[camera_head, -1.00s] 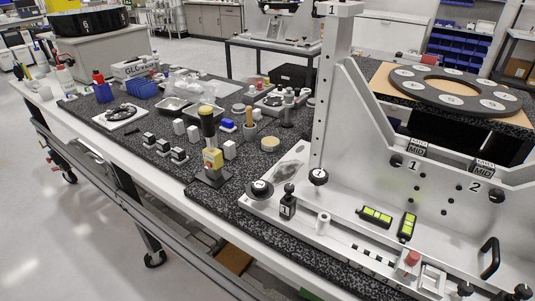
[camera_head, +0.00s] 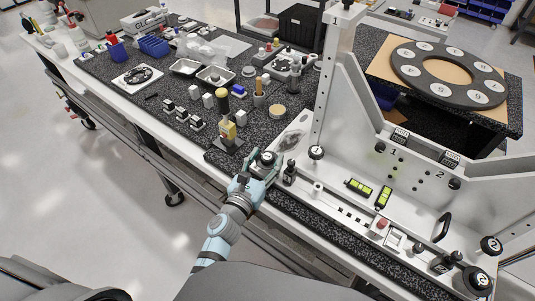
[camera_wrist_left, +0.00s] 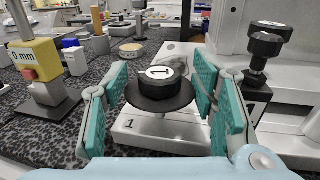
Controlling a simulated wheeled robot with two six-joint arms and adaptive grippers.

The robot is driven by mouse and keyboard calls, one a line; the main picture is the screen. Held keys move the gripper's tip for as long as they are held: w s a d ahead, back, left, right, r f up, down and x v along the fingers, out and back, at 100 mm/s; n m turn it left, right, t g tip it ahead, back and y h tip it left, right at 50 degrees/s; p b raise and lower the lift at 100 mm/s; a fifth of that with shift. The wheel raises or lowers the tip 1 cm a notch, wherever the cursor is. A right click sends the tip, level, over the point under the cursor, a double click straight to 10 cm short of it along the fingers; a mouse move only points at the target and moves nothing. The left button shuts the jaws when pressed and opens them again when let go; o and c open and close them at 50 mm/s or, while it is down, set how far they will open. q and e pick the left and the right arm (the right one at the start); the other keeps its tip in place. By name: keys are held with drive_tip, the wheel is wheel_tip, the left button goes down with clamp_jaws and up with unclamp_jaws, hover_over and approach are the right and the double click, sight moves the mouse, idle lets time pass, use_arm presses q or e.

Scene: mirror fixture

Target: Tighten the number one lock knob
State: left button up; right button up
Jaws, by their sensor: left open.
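A round black knob with a white top marked 1 (camera_wrist_left: 157,80) sits on the metal foot plate marked 1 in the left wrist view. It also shows in the head view (camera_head: 268,157) at the fixture's near left corner. My left gripper (camera_wrist_left: 160,95) is open, with its green pads on either side of this knob; a gap shows at the left pad, the right pad is very close. A second, smaller black knob on a post (camera_wrist_left: 267,42) stands to the right, also in the head view (camera_head: 290,164). The frames do not settle which is the lock knob. My right gripper is not in view.
The fixture's upright column (camera_head: 335,80) rises behind the knobs. A yellow gauge marked 0 mm (camera_wrist_left: 40,70) stands close to the left. Two green levels (camera_head: 359,187) lie on the fixture base to the right. The bench's front edge is near my arm.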

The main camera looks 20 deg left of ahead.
use_arm(q)
drive_tip(key=shift+w+d, duration=0.1)
drive_tip(key=shift+w, duration=0.5)
drive_tip(key=c, duration=1.2)
drive_tip(key=shift+o, duration=0.2)
